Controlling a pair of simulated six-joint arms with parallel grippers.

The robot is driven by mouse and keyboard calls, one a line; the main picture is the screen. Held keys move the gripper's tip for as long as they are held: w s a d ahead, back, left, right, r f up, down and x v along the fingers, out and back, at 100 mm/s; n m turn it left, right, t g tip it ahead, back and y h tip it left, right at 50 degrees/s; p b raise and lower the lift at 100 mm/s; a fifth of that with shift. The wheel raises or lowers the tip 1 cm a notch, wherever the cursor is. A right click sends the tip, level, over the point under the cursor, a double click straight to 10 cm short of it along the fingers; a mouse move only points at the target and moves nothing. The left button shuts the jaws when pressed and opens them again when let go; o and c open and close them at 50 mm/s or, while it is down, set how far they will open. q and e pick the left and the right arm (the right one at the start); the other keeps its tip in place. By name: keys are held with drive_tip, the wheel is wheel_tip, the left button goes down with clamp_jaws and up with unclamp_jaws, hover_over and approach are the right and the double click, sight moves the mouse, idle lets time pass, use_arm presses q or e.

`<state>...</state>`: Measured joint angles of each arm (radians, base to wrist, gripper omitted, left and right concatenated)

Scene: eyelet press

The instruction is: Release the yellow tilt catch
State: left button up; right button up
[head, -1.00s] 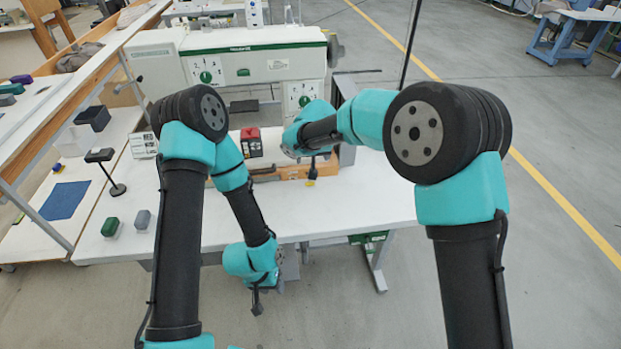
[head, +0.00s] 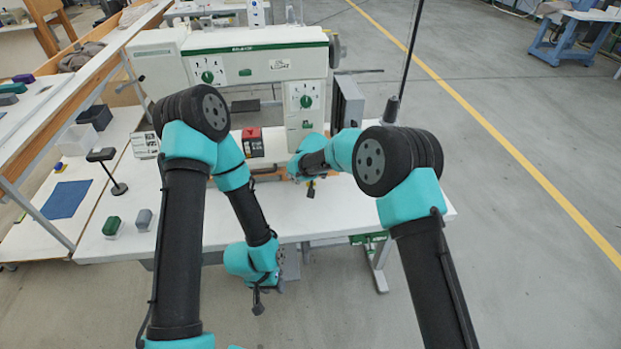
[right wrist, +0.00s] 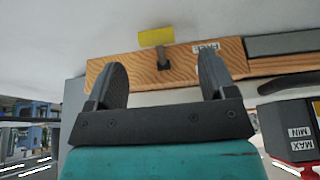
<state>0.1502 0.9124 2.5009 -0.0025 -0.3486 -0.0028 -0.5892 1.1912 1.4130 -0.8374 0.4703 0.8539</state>
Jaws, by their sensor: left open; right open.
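The yellow tilt catch (right wrist: 156,37) shows in the right wrist view as a small yellow tab on a dark stem, on the edge of a wooden base (right wrist: 130,72). My right gripper (right wrist: 162,75) is open and empty, with its two dark fingers pointing at the base and the catch lying between and beyond their tips. In the head view my right gripper (head: 311,188) is small and dark in front of the machine, and I cannot make out the catch there. My left gripper (head: 258,302) is open and empty, hanging low in front of the table's front edge.
The white sewing-type machine (head: 255,68) stands behind the catch. A red and black box (head: 252,142) sits left of my right arm. A green block (head: 111,227) and a grey block (head: 143,219) lie on the table's left. The table's right front is clear.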

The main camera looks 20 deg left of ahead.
drive_tip(key=shift+x, duration=1.35)
drive_tip(key=c, duration=0.9)
